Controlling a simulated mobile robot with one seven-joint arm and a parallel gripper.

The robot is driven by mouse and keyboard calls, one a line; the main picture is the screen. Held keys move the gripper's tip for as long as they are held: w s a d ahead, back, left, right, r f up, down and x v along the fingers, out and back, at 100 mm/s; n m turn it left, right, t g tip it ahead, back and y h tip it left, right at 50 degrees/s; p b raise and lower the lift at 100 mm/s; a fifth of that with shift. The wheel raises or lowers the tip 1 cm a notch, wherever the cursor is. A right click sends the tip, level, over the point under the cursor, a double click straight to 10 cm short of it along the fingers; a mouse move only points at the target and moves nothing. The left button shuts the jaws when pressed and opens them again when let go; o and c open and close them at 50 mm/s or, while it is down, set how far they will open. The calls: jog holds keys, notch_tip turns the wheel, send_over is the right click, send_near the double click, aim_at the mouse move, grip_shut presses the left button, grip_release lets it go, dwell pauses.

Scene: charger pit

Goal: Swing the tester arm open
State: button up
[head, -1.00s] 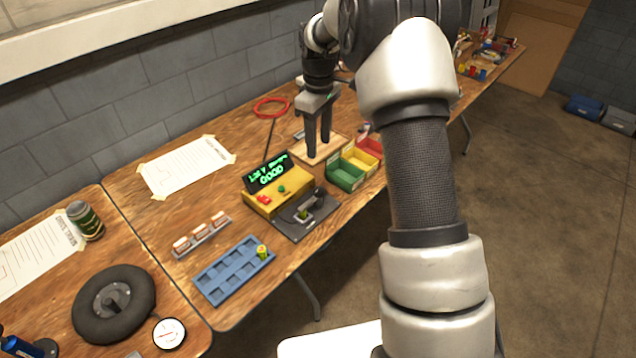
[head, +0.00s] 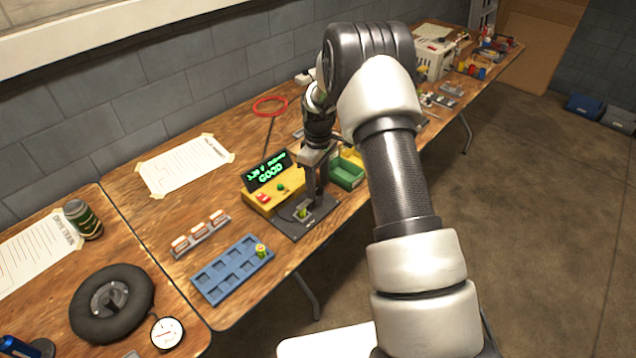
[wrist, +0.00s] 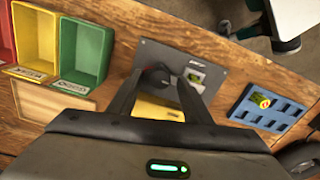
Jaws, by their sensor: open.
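The tester has a yellow housing (head: 262,200), a lit green display (head: 267,171) reading GOOD, and a dark base plate (head: 318,225). A small green cell (head: 303,212) sits in its socket; it also shows in the wrist view (wrist: 197,78). My gripper (head: 312,200) is open, pointing down over the plate. In the wrist view, my gripper's fingers (wrist: 162,76) straddle the dark round end of the tester arm (wrist: 156,75). Whether they touch it I cannot tell. In the head view my fingers mostly hide the tester arm.
A blue tray (head: 215,290) with one green cell (head: 261,251) lies left of the tester. A green bin (head: 347,173) stands close on the right. A rack of red-and-white items (head: 200,233) and a taped sheet (head: 185,165) lie left. The bench's front edge is near.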

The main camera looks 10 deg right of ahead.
grip_shut()
jog(key=shift+m, duration=0.3)
jog(key=m+b, duration=0.1)
jog(key=m, duration=0.2)
jog(key=shift+m, duration=0.4)
jog(key=m+b, duration=0.1)
jog(key=m, duration=0.3)
jog(key=shift+m, duration=0.3)
jog(key=m, duration=0.4)
jog(key=shift+d, duration=0.1)
jog(key=m, duration=0.4)
jog(key=shift+m, duration=0.6)
